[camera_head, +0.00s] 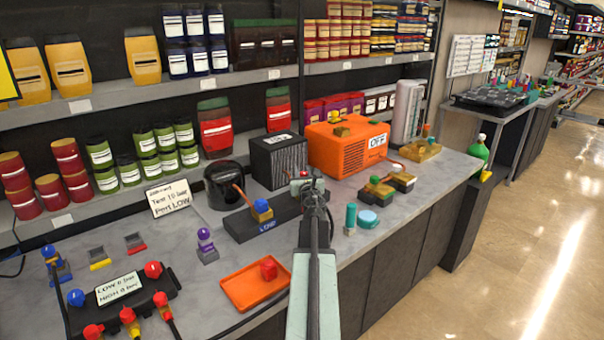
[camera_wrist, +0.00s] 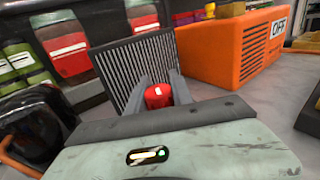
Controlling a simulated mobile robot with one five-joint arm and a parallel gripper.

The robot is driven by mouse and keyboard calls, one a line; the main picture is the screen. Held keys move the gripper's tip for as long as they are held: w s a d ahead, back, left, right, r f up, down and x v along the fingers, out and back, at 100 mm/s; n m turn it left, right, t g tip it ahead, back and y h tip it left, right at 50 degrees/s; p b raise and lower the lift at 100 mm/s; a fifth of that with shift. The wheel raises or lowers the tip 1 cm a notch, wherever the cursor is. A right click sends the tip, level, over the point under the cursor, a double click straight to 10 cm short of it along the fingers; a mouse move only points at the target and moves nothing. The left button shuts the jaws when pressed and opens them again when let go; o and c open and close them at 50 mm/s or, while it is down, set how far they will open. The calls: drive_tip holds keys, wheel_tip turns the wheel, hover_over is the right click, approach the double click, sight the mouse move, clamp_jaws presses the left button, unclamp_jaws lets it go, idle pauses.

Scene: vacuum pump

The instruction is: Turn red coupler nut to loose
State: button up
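A red coupler nut (camera_wrist: 158,97) with a small white mark shows between my gripper's two fingers (camera_wrist: 160,88) in the wrist view. One finger stands on each side of it, and its red fills most of the gap. I cannot tell whether the fingers press on it. In the head view my gripper (camera_head: 310,186) reaches over the bench in front of the black finned unit (camera_head: 277,160). Only a small bit of red (camera_head: 303,174) shows there, and my arm hides much of what lies under it.
An orange box (camera_head: 345,146) marked OFF stands behind and to the right. A black rounded pump (camera_head: 222,187) is to the left. A black manifold (camera_head: 150,310) with red knobs sits front left. Shelves line the back.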

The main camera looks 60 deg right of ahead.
clamp_jaws()
drive_tip(key=shift+w+n+t+y, duration=0.2)
drive_tip(key=shift+n+t+y, duration=0.9)
drive_tip(key=shift+t+y, duration=0.15)
drive_tip(key=shift+w+a+n+t+y, duration=0.2)
drive_tip(key=shift+a+n+t+y, duration=0.2)
drive_tip(key=shift+n+t+y, duration=0.5)
drive_tip(key=shift+g, duration=0.25)
drive_tip(key=o, duration=1)
unclamp_jaws()
drive_tip(key=shift+c, duration=0.2)
drive_tip(key=v, duration=0.7)
drive_tip(key=shift+s+a, duration=0.15)
drive_tip(key=shift+s, duration=0.25)
drive_tip(key=shift+r, duration=0.1)
